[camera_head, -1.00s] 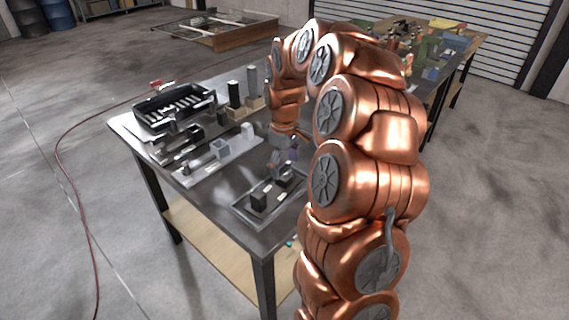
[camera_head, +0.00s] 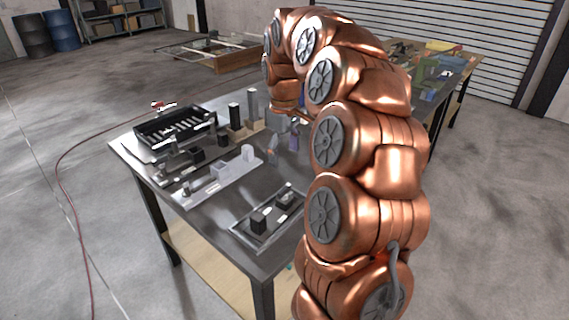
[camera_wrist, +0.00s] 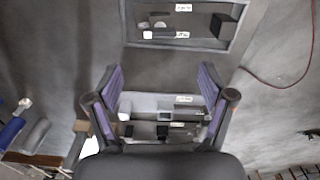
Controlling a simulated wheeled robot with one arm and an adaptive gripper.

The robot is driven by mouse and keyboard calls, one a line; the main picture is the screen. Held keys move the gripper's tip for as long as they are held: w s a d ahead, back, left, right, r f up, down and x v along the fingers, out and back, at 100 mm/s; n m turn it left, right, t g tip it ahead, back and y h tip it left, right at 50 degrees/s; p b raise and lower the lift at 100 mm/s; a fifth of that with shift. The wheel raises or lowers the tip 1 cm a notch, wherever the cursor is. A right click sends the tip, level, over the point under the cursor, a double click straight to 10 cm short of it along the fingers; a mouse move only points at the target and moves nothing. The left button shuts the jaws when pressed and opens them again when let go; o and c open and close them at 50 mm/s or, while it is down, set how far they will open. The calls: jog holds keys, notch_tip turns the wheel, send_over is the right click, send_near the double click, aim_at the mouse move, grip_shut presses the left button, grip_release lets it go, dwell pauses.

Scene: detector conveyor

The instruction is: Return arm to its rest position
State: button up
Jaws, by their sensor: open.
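My copper-coloured arm arches over the right part of the dark table (camera_head: 180,238) in the head view. My gripper (camera_head: 284,150) hangs from its end above the table, pointing down, partly hidden by the arm. In the wrist view my gripper (camera_wrist: 160,88) shows two fingers with purple inner pads, spread wide apart. The gripper is open and empty, apart from the trays.
A dark tray with blocks (camera_head: 262,222) lies at the table's front, and it also shows in the wrist view (camera_wrist: 185,45). A light fixture plate (camera_head: 215,180), a black slotted bin (camera_head: 176,128) and upright blocks (camera_head: 235,110) stand farther left and back. A cluttered second table (camera_head: 440,70) is behind right.

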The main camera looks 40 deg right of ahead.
jog(key=shift+r, duration=0.45)
jog(key=shift+a, duration=0.1)
